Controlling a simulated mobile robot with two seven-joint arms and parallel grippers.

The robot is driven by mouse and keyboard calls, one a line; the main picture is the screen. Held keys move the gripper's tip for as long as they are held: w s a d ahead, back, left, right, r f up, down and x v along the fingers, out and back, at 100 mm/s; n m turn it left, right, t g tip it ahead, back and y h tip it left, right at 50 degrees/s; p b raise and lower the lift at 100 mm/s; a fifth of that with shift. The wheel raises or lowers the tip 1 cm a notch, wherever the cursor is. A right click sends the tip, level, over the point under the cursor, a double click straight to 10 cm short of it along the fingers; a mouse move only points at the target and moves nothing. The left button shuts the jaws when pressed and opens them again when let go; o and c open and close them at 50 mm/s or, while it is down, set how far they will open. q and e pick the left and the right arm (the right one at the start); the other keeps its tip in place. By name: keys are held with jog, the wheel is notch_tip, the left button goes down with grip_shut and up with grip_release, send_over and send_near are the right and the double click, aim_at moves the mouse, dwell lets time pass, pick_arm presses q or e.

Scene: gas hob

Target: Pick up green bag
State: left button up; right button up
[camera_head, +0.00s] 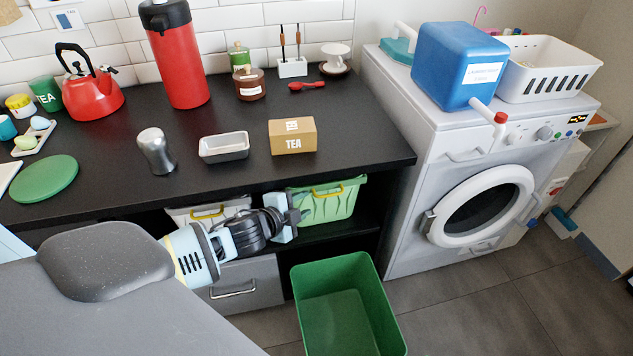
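The green bag (332,204) has a yellow handle on top and sits upright on the open shelf under the black counter. My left gripper (292,217) reaches in from the left at shelf height. Its tip end overlaps the bag's left side in the picture. I cannot tell whether it touches the bag, and the angle hides whether its fingers are apart. My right gripper is not in view.
A white container with a yellow handle (208,214) stands left of the bag, partly behind my arm. The counter edge (370,168) overhangs the shelf. An open green bin (345,310) stands on the floor below. A washing machine (480,190) stands at the right.

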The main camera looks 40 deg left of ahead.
aim_at(321, 197)
pick_arm(q)
jog(key=b+x, duration=0.1)
jog(key=x, duration=0.5)
jog(key=shift+w+d+f, duration=0.25)
jog(key=shift+f, duration=0.05)
grip_shut()
